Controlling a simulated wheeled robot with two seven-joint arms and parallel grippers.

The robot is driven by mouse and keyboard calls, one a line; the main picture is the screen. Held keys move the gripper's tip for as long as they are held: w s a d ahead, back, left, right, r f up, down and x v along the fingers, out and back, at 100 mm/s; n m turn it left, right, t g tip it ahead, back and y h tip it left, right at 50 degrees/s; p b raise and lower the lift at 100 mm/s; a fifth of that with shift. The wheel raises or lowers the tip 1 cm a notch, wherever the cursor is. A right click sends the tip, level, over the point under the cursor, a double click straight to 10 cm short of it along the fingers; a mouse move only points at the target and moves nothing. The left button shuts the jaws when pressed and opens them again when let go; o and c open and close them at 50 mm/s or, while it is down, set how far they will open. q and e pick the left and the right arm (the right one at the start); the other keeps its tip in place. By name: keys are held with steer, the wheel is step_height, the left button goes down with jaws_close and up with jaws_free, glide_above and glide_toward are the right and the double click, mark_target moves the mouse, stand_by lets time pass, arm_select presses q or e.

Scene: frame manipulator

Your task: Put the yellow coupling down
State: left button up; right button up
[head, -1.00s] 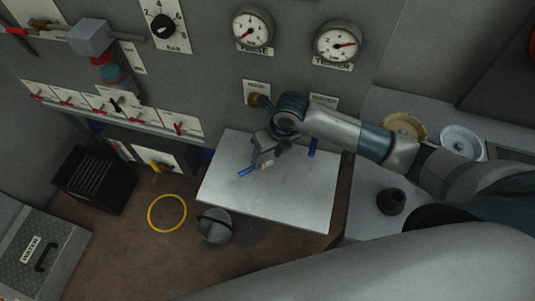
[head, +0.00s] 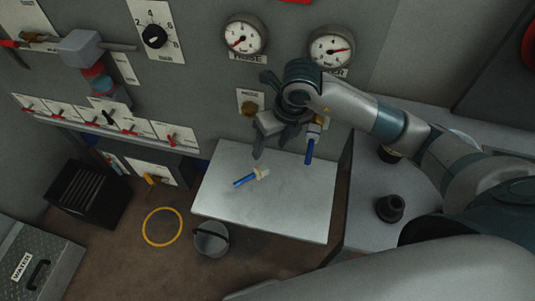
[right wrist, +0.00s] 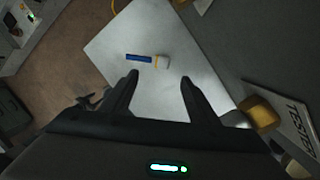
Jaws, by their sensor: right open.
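A coupling with a blue shaft, a thin yellow band and a pale end (head: 250,177) lies on its side on the light grey shelf (head: 290,215). It also shows in the right wrist view (right wrist: 148,60), beyond and between my fingertips, apart from them. My right gripper (head: 270,148) is open and empty, raised above the shelf near the panel; its two fingers also show in the right wrist view (right wrist: 159,80). A second blue-ended fitting (head: 310,148) hangs by the panel, right of my gripper. My left gripper is not in view.
Two gauges (head: 331,47) and a brass port (head: 249,107) are on the panel close to my right arm. A black fitting (head: 390,208) stands at right. Most of the shelf is bare.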

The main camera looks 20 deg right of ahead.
steer(key=shift+v, duration=0.8)
steer(key=shift+f, duration=0.1)
